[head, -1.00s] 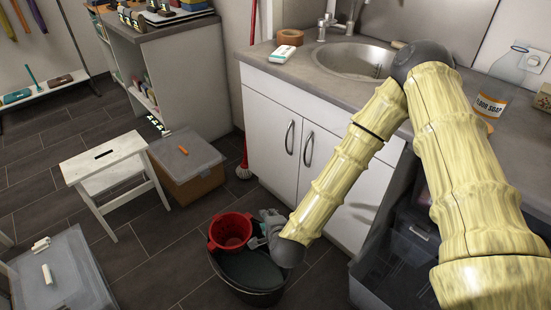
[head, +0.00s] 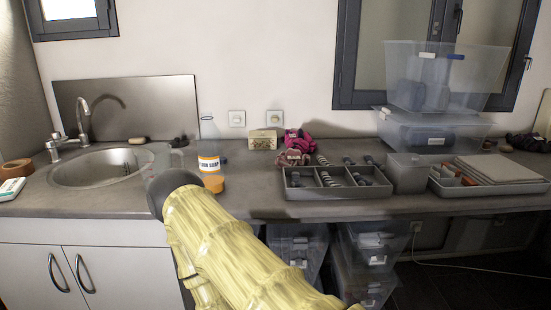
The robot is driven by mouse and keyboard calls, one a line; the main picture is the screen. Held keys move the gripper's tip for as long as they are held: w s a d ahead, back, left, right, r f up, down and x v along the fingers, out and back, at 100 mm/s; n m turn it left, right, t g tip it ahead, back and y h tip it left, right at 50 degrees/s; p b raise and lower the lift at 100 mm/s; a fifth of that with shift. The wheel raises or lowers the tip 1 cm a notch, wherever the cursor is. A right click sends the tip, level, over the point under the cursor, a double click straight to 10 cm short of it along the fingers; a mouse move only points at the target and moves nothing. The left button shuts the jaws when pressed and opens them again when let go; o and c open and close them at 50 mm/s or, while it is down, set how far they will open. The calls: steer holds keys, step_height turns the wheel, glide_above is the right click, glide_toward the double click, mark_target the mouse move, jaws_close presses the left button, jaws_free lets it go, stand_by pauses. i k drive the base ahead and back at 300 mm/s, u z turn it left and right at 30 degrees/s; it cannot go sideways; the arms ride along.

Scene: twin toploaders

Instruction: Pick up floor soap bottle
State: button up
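The floor soap bottle (head: 208,142) is clear, with a white and orange label reading FLOOR SOAP. It stands upright on the grey counter (head: 110,203), right of the sink. My arm's dark elbow joint is in front of and left of the bottle in the picture.
The sink (head: 98,168) is at left. A grey divided tray (head: 335,194), a tan box (head: 262,139) and clear bins (head: 445,75) are to the right. A wall is behind.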

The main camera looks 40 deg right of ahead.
mark_target(208, 137)
steer(key=u, duration=0.4)
steer(key=k, duration=0.15)
steer(key=z, duration=1.45)
steer(key=i, duration=0.7)
steer(key=u, duration=1.95)
steer(key=k, duration=0.9)
steer(key=z, duration=0.5)
